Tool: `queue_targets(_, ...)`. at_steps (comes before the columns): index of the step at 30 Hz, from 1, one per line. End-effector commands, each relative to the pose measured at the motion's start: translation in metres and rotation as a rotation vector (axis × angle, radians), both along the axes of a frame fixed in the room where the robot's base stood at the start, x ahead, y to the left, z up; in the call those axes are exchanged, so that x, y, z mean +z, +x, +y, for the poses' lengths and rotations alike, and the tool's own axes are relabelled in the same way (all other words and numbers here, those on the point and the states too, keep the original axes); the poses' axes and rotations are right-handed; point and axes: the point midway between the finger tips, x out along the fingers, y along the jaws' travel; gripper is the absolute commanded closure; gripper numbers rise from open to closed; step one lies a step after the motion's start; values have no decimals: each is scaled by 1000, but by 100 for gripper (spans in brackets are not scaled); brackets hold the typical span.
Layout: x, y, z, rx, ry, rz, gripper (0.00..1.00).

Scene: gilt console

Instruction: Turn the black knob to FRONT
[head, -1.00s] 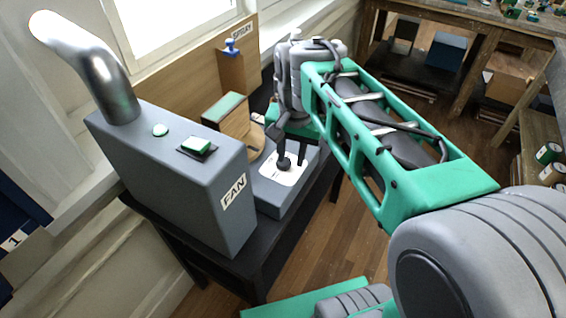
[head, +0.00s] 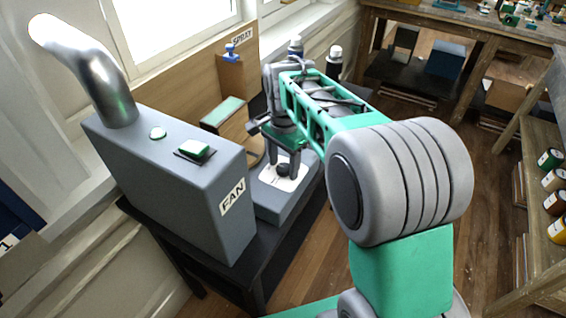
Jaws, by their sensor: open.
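The black knob (head: 283,169) stands on a white dial plate (head: 270,179) on top of a low grey box (head: 284,208). My gripper (head: 285,165) points down at the knob from above. Its dark fingers are apart, with one on each side of the knob as seen from here; I cannot tell whether they touch it. The gripper and wrist hide part of the plate, and its lettering, including FRONT, is too small to read.
A tall grey FAN box (head: 180,185) with a metal duct (head: 90,70) stands left of the dial box on a dark table (head: 262,262). Behind are a SPRAY board (head: 234,80) with a blue part and dark bottles (head: 334,62). Shelves with jars (head: 550,160) stand at right.

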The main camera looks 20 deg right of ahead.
Motion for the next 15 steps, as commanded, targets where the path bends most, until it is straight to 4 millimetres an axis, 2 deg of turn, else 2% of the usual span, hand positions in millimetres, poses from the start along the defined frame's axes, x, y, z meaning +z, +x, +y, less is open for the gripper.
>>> queue_targets(3, 0, 0, 0, 0, 0, 0, 45)
queue_targets(15, 0, 0, 0, 0, 0, 0, 77)
